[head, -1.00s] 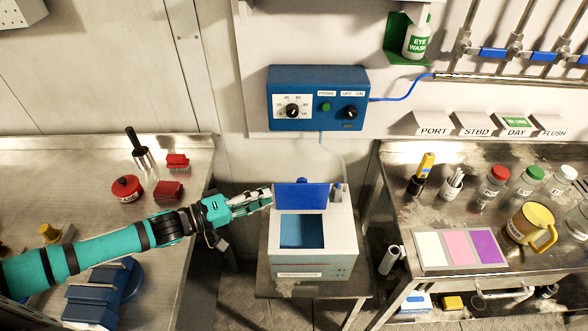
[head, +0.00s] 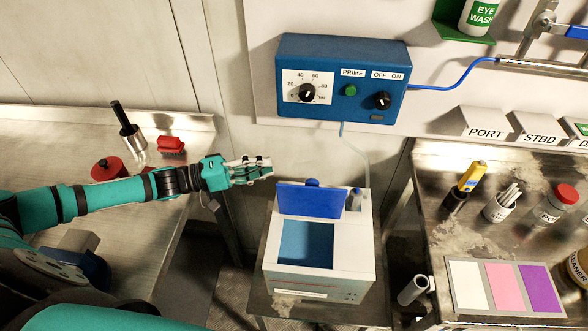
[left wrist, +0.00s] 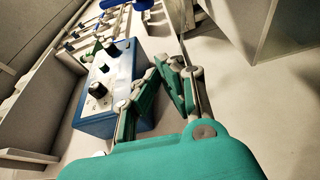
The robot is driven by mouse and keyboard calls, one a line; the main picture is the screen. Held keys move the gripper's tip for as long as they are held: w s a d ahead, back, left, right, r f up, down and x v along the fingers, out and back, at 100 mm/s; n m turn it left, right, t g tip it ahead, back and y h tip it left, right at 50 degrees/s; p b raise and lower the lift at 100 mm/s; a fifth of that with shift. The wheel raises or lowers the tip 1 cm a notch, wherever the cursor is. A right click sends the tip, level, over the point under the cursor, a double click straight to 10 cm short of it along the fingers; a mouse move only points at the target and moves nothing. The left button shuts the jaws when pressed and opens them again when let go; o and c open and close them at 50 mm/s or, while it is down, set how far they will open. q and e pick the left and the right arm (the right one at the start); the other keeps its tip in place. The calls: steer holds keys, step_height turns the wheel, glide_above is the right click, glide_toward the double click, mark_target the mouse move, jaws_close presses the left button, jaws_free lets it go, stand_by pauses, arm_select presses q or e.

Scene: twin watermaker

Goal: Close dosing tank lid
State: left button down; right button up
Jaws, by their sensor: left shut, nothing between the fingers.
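The dosing tank (head: 325,282) is a white box with a square opening that shows a blue inside. Its blue lid (head: 311,200) stands raised, nearly upright, along the back of the opening. My left gripper (head: 266,169) is shut and empty, just left of and slightly above the lid's upper left corner in the head view. A small gap shows between the fingertips and the lid there. The left wrist view shows the gripper's fingers (left wrist: 166,92); I cannot make out the lid in that view. My right gripper is not in view.
A blue control box (head: 342,78) hangs on the wall behind the tank; it also shows in the left wrist view (left wrist: 112,90). A steel bench (head: 425,225) with bottles stands on the right.

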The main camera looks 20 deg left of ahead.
mark_target(311, 197)
arm_select(q)
steer(key=w+d+p, duration=0.1)
steer(key=d+p, duration=0.3)
steer(key=d, duration=0.5)
steer(key=shift+w+r, duration=0.15)
steer(key=shift+w, duration=0.1)
steer(key=shift+s+d, duration=0.1)
steer(key=shift+s, duration=0.05)
